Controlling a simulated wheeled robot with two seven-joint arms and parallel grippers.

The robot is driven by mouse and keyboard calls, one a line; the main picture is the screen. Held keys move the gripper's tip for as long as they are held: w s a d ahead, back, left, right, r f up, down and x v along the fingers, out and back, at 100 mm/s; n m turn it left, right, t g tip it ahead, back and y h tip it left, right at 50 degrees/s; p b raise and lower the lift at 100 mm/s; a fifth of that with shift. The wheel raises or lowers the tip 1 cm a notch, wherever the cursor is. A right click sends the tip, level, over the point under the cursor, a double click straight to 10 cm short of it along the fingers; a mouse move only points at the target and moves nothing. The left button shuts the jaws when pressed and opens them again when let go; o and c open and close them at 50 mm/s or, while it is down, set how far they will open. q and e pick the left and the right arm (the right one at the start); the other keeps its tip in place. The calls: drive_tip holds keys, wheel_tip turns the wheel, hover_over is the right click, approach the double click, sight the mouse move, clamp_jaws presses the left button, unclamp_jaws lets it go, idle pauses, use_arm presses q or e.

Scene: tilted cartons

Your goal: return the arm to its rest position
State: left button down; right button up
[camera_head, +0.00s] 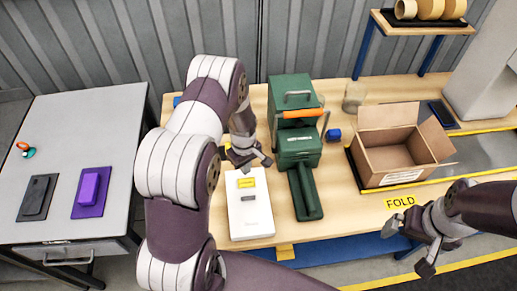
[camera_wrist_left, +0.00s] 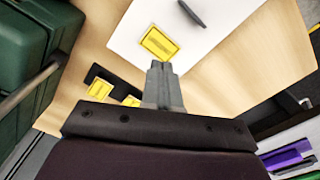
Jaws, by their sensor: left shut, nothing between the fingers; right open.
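My left arm reaches in from the left. Its gripper (camera_head: 250,163) is shut and empty at the far end of a white box (camera_head: 250,212) with a yellow label. In the left wrist view the closed fingertips (camera_wrist_left: 162,70) lie just beside the yellow label on the white box (camera_wrist_left: 185,25); whether they touch it I cannot tell. My right gripper (camera_head: 420,250) is open and empty at the bench's front edge, below the FOLD label (camera_head: 400,202).
A green machine (camera_head: 297,145) with an orange handle stands right of the white box. An open carton (camera_head: 392,150) sits further right. A grey table (camera_head: 85,130) at left holds a purple block (camera_head: 90,188) and a dark one (camera_head: 37,195). Tape rolls (camera_head: 430,10) lie on the back shelf.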

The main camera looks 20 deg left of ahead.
use_arm(q)
drive_tip(key=shift+m, duration=0.4)
drive_tip(key=shift+s+d+f+m+g, duration=0.1)
drive_tip(key=shift+s+d+m+g, duration=0.1)
drive_tip(key=shift+s+m, duration=0.35)
drive_tip(key=shift+s+d+f+m+g, duration=0.1)
drive_tip(key=shift+s+m+g, duration=0.2)
drive_tip(key=shift+s, duration=0.4)
drive_tip(key=s+d+r+m+b, duration=0.1)
drive_tip(key=s+d+r+m, duration=0.1)
drive_tip(key=r, duration=0.3)
drive_tip(key=s+d+r+m+t+b, duration=0.1)
drive_tip(key=s+d+r+m+b, duration=0.1)
drive_tip(key=s+d+r+m, duration=0.1)
drive_tip(key=s+d+r+m+t+b, duration=0.1)
drive_tip(key=s+d+r+m, duration=0.1)
drive_tip(key=s+r+m, duration=0.3)
wheel_tip(320, 180, up, 4)
drive_tip(key=shift+s+d+f, duration=0.1)
drive_tip(key=shift+s+d, duration=0.2)
drive_tip(key=shift+s, duration=0.15)
drive_tip(key=shift+s, duration=0.2)
drive_tip(key=shift+w, duration=0.1)
